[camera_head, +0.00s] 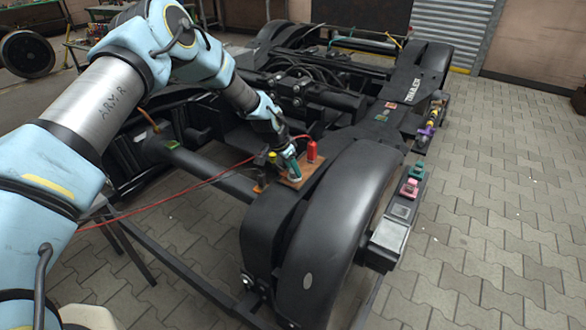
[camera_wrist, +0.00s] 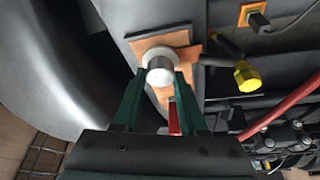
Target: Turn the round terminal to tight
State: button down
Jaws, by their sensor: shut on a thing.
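The round terminal (camera_wrist: 160,66) is a pale silver-white cylinder on a copper-brown plate (camera_wrist: 172,38). In the head view the terminal (camera_head: 294,178) shows as a small pale spot at my fingertips, on the brown plate (camera_head: 316,178) on top of the dark bogie frame. My gripper (camera_wrist: 160,80) has green fingers, one on each side of the terminal, and is shut on it. In the head view my gripper (camera_head: 292,170) reaches down from the upper left. The terminal's base and any tightness mark cannot be made out.
A red cylinder (camera_head: 312,151) stands close to the right of my gripper. A yellow-capped part (camera_wrist: 246,77) sits on the other side. A red cable (camera_head: 182,189) runs off to the left. The large rounded black bogie cover (camera_head: 330,225) lies in front; paved floor is open at right.

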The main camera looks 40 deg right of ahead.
jog(key=shift+w+f+b, duration=0.1)
jog(key=shift+f+b, duration=0.05)
jog(key=shift+b, duration=0.35)
jog(key=m+g+b, duration=0.1)
jog(key=m+b, duration=0.2)
jog(key=b, duration=0.1)
jog(key=shift+w+f, duration=0.1)
jog(key=shift+f, duration=0.05)
jog(key=m+g+y+b, duration=0.1)
jog(key=m+b, duration=0.2)
jog(key=shift+m, duration=0.3)
jog(key=shift+d+r+m+g+y+b, duration=0.1)
jog(key=shift+r+m+g+y+b, duration=0.15)
jog(key=shift+m+b, duration=0.4)
jog(key=shift+r+m+g+y+b, duration=0.15)
jog(key=shift+m+g+b, duration=0.3)
jog(key=shift+m, duration=0.3)
jog(key=shift+f, duration=0.1)
jog(key=shift+c, duration=2.2)
grip_release()
jog(key=b+v, duration=0.1)
jog(key=v, duration=1)
